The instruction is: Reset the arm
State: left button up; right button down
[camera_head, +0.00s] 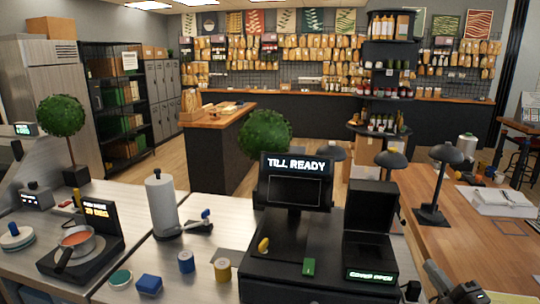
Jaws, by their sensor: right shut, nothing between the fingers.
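My right gripper (452,286) shows at the bottom edge, right of the middle, over the front of the wooden counter. Its fingers are shut with nothing between them. It is partly cut off by the frame. It is just right of the black till (318,262) and apart from it. My left gripper is not in view.
A hotplate with a pan (82,241), a paper-towel roll (161,203), a blue block (149,284) and small spools stand on the left counter. A black desk lamp (437,185) stands on the wooden counter (470,240). That counter's middle is clear.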

jog(key=s+d+f+m+g+h, duration=0.2)
jog(key=s+f+m+g+h, duration=0.2)
jog(key=s+f+m+h, duration=0.5)
jog(key=s+a+f+m+g+y, duration=0.1)
jog(key=s+a+f+m+g, duration=0.25)
jog(key=s, duration=0.45)
jog(key=s+a+f+m+g+y, duration=0.1)
jog(key=s+a+f+m+g, duration=0.1)
jog(key=s+f+m+g, duration=0.45)
jog(key=s+a+f+m+g, duration=0.1)
jog(key=s+a+f+g, duration=0.15)
jog(key=s, duration=0.65)
notch_tip(320, 180, down, 27)
jog(key=d+g, duration=0.2)
jog(key=s+a+f+y+b, duration=0.1)
jog(key=s+f, duration=1.4)
jog(key=shift+a+f+g, duration=0.2)
jog(key=shift+g, duration=0.15)
